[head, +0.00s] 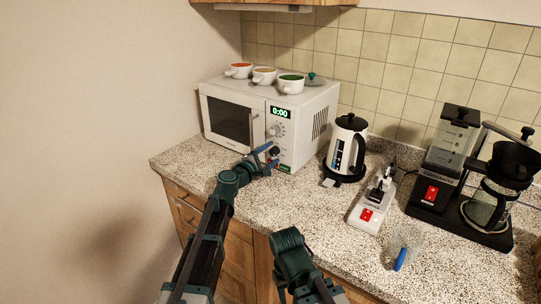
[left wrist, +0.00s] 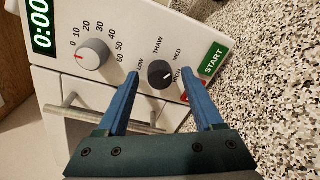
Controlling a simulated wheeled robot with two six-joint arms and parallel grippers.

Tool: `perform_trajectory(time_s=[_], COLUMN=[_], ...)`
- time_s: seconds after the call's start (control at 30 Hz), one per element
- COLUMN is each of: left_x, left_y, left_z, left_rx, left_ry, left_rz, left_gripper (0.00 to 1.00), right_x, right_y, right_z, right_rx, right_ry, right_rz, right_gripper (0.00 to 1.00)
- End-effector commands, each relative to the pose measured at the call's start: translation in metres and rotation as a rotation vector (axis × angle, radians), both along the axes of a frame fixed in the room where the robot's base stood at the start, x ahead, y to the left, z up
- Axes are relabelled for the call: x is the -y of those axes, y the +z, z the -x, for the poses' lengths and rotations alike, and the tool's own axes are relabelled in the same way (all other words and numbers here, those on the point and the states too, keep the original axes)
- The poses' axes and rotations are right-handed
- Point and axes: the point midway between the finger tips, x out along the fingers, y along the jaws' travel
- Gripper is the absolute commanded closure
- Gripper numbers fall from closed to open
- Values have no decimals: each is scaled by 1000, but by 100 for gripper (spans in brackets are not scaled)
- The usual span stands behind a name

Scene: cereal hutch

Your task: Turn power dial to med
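The microwave (head: 228,115) stands at the back left of the counter. Its power dial (left wrist: 160,73) is a small black knob with LOW, THAW, MED and HIGH printed around it. A small light pointer mark on the knob seems to face the HIGH side, but it is tiny. My left gripper (head: 268,156) is at the microwave's control panel. In the left wrist view its blue fingers (left wrist: 162,76) are open, one on each side of the dial, with gaps visible. My right arm is at the bottom of the head view; its fingers do not show.
Above the power dial is a grey timer dial (left wrist: 94,54) at 0. A green START button (left wrist: 213,60) sits beside the power dial. Bowls (head: 264,76) stand on the microwave. A kettle (head: 346,148) and coffee maker (head: 487,200) stand to the right.

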Motion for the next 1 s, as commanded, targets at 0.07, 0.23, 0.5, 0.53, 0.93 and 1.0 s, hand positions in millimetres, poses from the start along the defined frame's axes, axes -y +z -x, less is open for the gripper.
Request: perform_trajectory(time_s=[0.07,0.23,0.5,0.53,0.93,1.0], left_x=[0,-3,-31,-35,-72,-74], left_y=[0,1,5,5,9,9], left_z=[0,5,50,56,108,112], left_rx=[0,1,0,0,0,0], left_ry=[0,0,2,2,1,1], left_rz=[0,0,0,0,1,1], left_gripper=[32,32,32,32,32,32], right_x=[0,0,0,0,0,0], right_y=[0,1,4,5,9,9], right_z=[0,0,0,0,0,0], right_rx=[0,0,0,0,0,0], right_ry=[0,0,0,0,0,0], right_rz=[0,0,0,0,0,0], right_gripper=[50,50,50,50,50,50])
